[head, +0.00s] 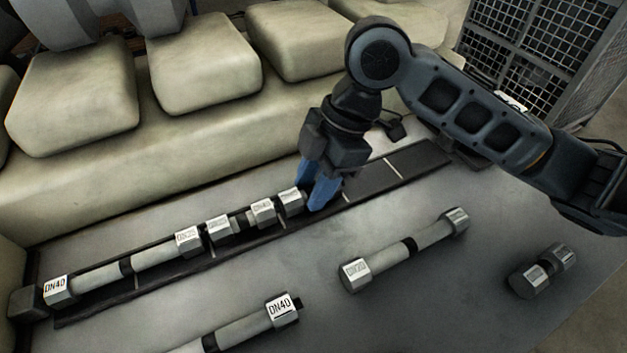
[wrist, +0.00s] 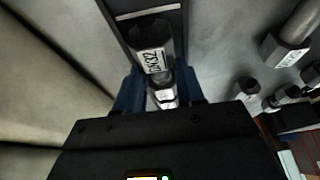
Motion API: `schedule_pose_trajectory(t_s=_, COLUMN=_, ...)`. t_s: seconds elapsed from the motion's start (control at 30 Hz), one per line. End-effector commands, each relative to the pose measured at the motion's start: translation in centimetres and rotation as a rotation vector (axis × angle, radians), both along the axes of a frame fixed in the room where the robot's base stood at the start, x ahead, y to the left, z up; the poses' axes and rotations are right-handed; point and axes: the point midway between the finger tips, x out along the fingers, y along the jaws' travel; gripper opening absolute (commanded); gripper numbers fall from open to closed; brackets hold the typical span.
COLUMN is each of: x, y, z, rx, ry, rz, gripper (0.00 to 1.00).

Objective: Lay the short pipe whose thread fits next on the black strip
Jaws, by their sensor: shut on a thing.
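The black strip (head: 420,158) runs from lower left to upper right along the bench. A long pipe (head: 153,257) lies on it, its left end marked DN40. A short pipe (head: 240,220) follows with labelled hex ends. My gripper (head: 316,190) is low over the strip, its blue fingers shut on another short pipe (head: 290,200). That pipe's left end shows close beside the short pipe's right end; the rest is hidden by the fingers. In the wrist view, the held pipe (wrist: 150,52) lies along the strip between the fingers (wrist: 160,85); its label is hard to read.
A DN40 pipe (head: 240,328), a long pipe (head: 405,246) and a short pipe (head: 542,270) lie loose on the grey bench in front. Pale padded blocks (head: 205,75) stand behind the strip. The strip is bare right of my gripper. A mesh cage (head: 540,50) stands at back right.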

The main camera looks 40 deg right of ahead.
Motion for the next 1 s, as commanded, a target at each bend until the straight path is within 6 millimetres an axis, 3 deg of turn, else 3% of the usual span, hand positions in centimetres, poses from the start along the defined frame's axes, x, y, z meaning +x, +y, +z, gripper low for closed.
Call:
schedule_pose_trajectory(t_s=0.07, x=0.0, y=0.0, z=0.0, rx=0.001, ry=0.0, rz=0.0, gripper=0.0)
schedule_pose_trajectory(t_s=0.1, x=0.0, y=0.0, z=0.0, rx=0.001, ry=-0.001, rz=0.0, gripper=0.41)
schedule_pose_trajectory(t_s=0.37, x=0.0, y=0.0, z=0.0, rx=0.0, ry=0.0, rz=0.0, gripper=0.66)
schedule_pose_trajectory(t_s=0.7, x=0.0, y=-0.2, z=0.4, rx=-0.001, ry=-0.001, rz=0.0, gripper=0.68)
schedule_pose_trajectory(t_s=1.0, x=-0.3, y=-1.8, z=4.5, rx=-0.001, ry=-0.002, rz=0.001, gripper=0.68)
